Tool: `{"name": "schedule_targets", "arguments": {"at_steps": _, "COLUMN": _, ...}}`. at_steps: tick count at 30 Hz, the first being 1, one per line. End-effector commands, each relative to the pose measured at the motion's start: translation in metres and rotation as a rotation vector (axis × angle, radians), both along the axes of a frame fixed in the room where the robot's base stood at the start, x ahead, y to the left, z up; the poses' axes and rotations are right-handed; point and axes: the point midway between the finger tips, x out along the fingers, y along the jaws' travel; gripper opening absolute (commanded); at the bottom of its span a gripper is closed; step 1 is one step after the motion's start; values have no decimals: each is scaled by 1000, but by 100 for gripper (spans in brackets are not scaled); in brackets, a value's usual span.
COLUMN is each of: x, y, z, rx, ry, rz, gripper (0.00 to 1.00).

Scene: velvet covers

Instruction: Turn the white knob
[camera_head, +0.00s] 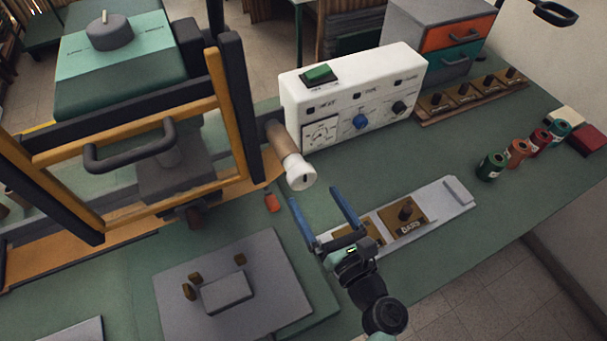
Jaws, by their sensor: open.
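The white knob (299,172) is a short white cylinder with a dark slot in its face. It sits on the end of a brown shaft (281,141) beside the yellow-and-black frame. My gripper (312,194) has its two blue fingers spread apart, with nothing visible between them. The fingertips point up the picture, just below the knob. They appear apart from it, though the depth between them is hard to judge.
A white control box (352,88) with a green switch and small knobs stands behind. The yellow frame (240,120) with a dark handle is at left. A grey strip (440,202) with brown blocks lies right of my gripper. Small spools (491,166) stand at right.

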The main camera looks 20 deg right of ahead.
Motion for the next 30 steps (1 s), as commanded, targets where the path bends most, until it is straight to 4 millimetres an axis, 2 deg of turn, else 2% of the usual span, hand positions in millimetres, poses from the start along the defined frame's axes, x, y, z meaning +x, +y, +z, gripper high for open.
{"name": "schedule_targets", "arguments": {"at_steps": 3, "x": 25, "y": 1, "z": 2, "rx": -2, "ry": -2, "rz": 3, "gripper": 100}}
{"name": "schedule_targets", "arguments": {"at_steps": 9, "x": 53, "y": 2, "z": 1, "rx": -1, "ry": 0, "rz": 2, "gripper": 100}}
{"name": "schedule_targets", "arguments": {"at_steps": 14, "x": 61, "y": 2, "z": 0, "rx": -2, "ry": 1, "rz": 0, "gripper": 100}}
{"name": "schedule_targets", "arguments": {"at_steps": 22, "x": 62, "y": 3, "z": 0, "rx": -2, "ry": 1, "rz": 0, "gripper": 100}}
{"name": "schedule_targets", "arguments": {"at_steps": 30, "x": 62, "y": 2, "z": 0, "rx": -2, "ry": 1, "rz": 0, "gripper": 51}}
